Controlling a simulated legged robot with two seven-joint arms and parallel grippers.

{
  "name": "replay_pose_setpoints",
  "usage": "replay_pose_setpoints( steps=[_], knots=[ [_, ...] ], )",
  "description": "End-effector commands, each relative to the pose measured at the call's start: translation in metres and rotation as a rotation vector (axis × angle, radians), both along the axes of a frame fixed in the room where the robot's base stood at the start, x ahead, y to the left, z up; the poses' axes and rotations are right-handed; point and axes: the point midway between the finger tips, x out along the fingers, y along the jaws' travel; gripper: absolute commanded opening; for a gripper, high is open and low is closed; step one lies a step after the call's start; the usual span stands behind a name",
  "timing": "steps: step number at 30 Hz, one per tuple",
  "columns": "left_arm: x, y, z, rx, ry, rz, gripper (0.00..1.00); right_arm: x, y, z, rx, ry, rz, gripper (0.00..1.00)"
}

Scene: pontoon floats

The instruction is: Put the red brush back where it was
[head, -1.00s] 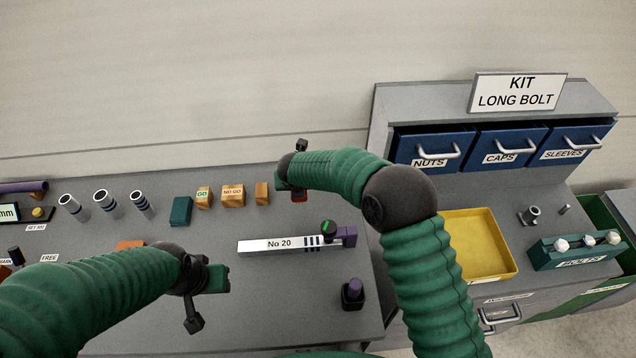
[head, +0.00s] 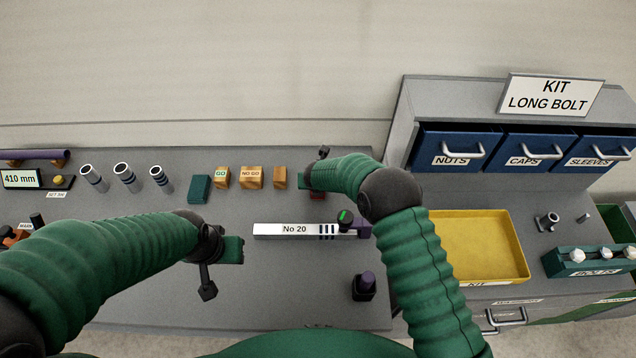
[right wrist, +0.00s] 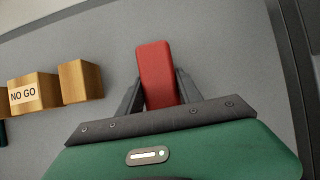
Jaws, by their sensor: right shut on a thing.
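My right gripper (right wrist: 157,88) is shut on the red brush (right wrist: 157,70), which shows as a plain red block between the fingers in the right wrist view. In the head view the brush (head: 317,196) is a small dark red patch under my right gripper (head: 312,186), mostly hidden. It is over the back right of the grey bench, right of the wooden blocks; I cannot tell whether it touches the bench. My left gripper (head: 232,250) hangs over the bench's front middle, away from the brush; its fingertips are not clear.
Wooden blocks, one marked NO GO (head: 251,178), and a dark green block (head: 199,189) stand along the back. A bar marked No 20 (head: 295,230) lies in front of my right gripper. A dark purple-topped post (head: 365,286) stands front right. A yellow tray (head: 478,246) is farther right.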

Motion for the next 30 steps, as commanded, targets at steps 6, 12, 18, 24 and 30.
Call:
replay_pose_setpoints(
  steps=[6, 12, 18, 24, 30],
  knots=[
    [0.000, 0.000, -0.001, 0.000, 0.000, 0.000, 0.36, 0.000, -0.001, -0.001, 0.000, 0.000, -0.001, 0.55],
    [0.000, 0.000, -0.001, 0.000, 0.000, 0.000, 0.36, 0.000, -0.001, -0.001, 0.000, 0.001, -0.001, 0.63],
    [0.000, 0.000, 0.001, 0.000, 0.000, 0.000, 0.36, 0.000, 0.000, 0.002, 0.000, 0.000, -0.001, 0.63],
    [0.000, 0.000, -0.005, 0.000, 0.000, 0.000, 0.36, -0.018, 0.000, 0.033, 0.000, -0.003, 0.001, 0.63],
    [0.000, 0.000, -0.010, 0.000, 0.000, 0.000, 0.36, -0.044, 0.000, 0.079, 0.000, -0.002, -0.002, 0.63]
  ],
)
